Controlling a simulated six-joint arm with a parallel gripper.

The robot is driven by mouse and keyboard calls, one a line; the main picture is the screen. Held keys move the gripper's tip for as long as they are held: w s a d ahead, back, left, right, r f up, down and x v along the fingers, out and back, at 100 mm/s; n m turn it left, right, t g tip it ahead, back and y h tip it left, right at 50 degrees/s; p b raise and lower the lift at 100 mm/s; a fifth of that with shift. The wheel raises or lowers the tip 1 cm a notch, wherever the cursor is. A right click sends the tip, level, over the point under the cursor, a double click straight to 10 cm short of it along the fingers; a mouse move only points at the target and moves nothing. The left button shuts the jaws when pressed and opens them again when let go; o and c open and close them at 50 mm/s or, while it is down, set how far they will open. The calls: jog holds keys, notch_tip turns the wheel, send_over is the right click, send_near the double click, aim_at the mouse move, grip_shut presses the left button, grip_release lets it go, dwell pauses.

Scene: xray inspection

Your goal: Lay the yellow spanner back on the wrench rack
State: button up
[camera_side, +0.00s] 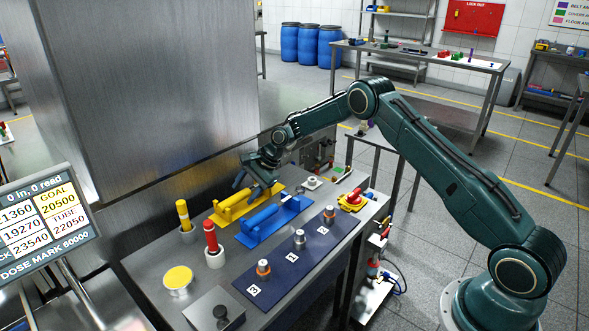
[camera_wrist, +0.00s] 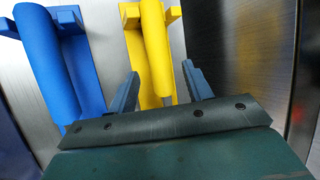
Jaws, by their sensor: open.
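My gripper (camera_side: 258,182) is open above the yellow cradle at the back of the bench; its two fingers also show in the wrist view (camera_wrist: 160,85). I cannot tell whether this piece is the spanner. No wrench rack can be made out with certainty. Contact between fingers and yellow piece is not visible.
A blue cradle (camera_side: 262,234) with a blue piece stands beside the yellow one. Yellow (camera_side: 183,212) and red (camera_side: 210,236) upright cylinders stand in cups. A dark numbered mat (camera_side: 275,276) holds several small parts. A large metal cabinet (camera_side: 150,90) closes off the back left.

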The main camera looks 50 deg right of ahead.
jog(key=v, duration=1.3)
jog(key=shift+s+r, duration=0.15)
jog(key=s+a+r+n+h, duration=0.1)
jog(key=s+a+r+n, duration=0.25)
jog(key=s+r, duration=0.55)
jog(key=s+a+r+n+h, duration=0.25)
jog(key=s+r+n, duration=0.25)
jog(key=s+r, duration=0.35)
jog(key=s+a+f+n+h, duration=0.1)
jog(key=s+n, duration=0.7)
jog(key=s, duration=1.7)
jog(key=shift+s+a+f+t, duration=0.2)
jog(key=shift+t, duration=0.2)
